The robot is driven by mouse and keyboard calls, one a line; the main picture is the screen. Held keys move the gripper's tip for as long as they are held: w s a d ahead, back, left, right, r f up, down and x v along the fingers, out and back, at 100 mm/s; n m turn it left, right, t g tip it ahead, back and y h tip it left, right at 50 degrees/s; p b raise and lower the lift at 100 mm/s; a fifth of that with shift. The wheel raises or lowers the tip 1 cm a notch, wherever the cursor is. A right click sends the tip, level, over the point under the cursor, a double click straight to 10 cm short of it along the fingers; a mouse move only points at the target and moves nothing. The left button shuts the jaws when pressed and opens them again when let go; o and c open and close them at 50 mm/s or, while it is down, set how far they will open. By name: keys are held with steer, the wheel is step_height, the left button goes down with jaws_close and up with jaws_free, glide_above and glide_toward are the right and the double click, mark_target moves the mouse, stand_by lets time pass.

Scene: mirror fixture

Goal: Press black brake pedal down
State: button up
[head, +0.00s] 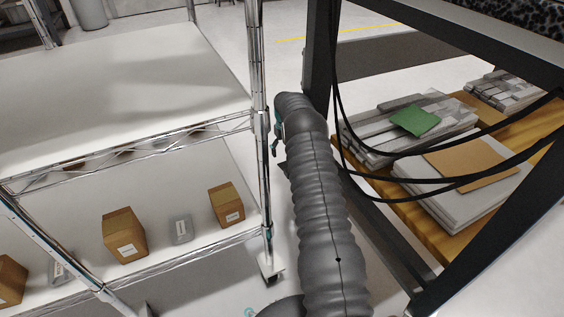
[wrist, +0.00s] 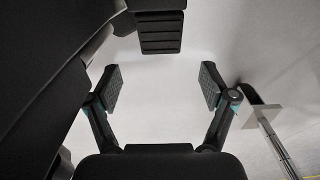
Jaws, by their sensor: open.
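The black brake pedal (wrist: 158,32) shows at the top middle of the wrist view, with a ridged face. It lies beyond and between my fingertips, with pale floor around it. My gripper (wrist: 161,86) is open and empty, its two padded fingers spread wide, and I see no contact with the pedal. In the head view my gripper (head: 277,135) is mostly hidden behind my own grey sleeved arm. A small dark piece beside the arm there may be the pedal, but I cannot tell.
A wire shelf rack (head: 262,150) with small boxes (head: 124,235) stands close on the left. A dark frame (head: 320,60) with hanging black cables (head: 420,153) and a wooden shelf of papers (head: 440,235) stands on the right. A chrome post (wrist: 275,145) is near the right finger.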

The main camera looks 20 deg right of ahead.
mark_target(284, 163)
step_height(284, 163, down, 6)
steer(key=shift+f+b, duration=0.1)
steer(key=shift+b, duration=0.25)
